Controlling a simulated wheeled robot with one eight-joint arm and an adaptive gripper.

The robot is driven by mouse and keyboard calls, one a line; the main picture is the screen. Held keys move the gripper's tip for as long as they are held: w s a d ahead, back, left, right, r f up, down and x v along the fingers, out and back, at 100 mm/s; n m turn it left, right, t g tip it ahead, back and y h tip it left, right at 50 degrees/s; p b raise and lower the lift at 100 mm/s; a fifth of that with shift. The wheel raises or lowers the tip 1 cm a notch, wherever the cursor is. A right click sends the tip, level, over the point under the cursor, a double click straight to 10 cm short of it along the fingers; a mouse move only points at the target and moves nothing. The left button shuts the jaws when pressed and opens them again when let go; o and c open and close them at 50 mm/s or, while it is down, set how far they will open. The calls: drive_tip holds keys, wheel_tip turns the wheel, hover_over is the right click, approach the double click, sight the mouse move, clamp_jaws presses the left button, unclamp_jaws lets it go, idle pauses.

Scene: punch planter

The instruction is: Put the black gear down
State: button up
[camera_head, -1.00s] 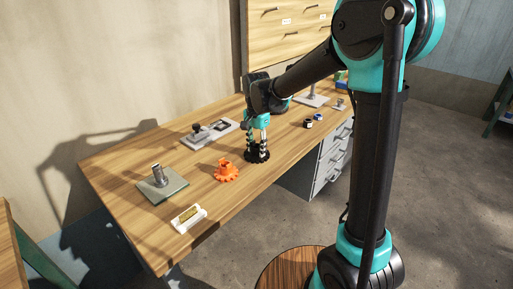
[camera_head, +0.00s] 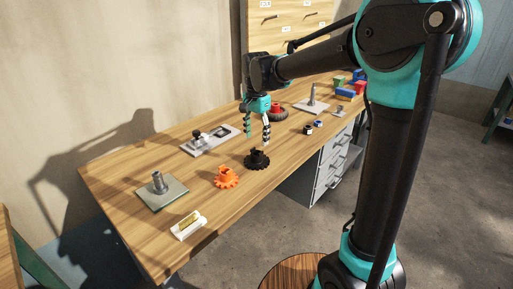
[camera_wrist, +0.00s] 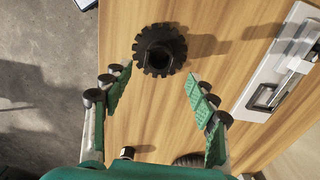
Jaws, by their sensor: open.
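The black gear (camera_head: 257,160) rests flat on the wooden table near its front edge, to the right of the orange gear (camera_head: 227,177). In the wrist view the black gear (camera_wrist: 159,50) lies beyond the fingertips, with wood all around it and its hub facing up. My gripper (camera_head: 257,139) is open and empty, above and behind the black gear and apart from it. Its two green-padded fingers (camera_wrist: 158,85) are spread wide in the wrist view.
A plate with a metal post (camera_head: 160,188) and a small white holder (camera_head: 188,224) stand at the left. A grey fixture (camera_head: 209,139) lies behind. A post on a base (camera_head: 312,105), small black parts (camera_head: 308,129) and coloured blocks (camera_head: 352,88) are at the right.

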drive_tip(key=s+d+f+n+t, duration=0.1)
drive_tip(key=s+d+f+n, duration=0.15)
drive_tip(key=d, duration=0.45)
drive_tip(key=s+d+f+n+t, duration=0.1)
drive_tip(key=s+d+f, duration=0.25)
drive_tip(key=d, duration=0.35)
drive_tip(key=s+d+f+n+t, duration=0.1)
drive_tip(key=s+d+f+n, duration=0.1)
drive_tip(key=s+d+f, duration=0.2)
drive_tip(key=s+d+f+n+t, duration=0.1)
drive_tip(key=s+d+f+n, duration=0.1)
drive_tip(key=s+d+f, duration=0.3)
drive_tip(key=s, duration=0.4)
drive_tip(key=shift+d+f, duration=0.25)
drive_tip(key=shift+d, duration=0.15)
drive_tip(key=shift+s+a, duration=0.1)
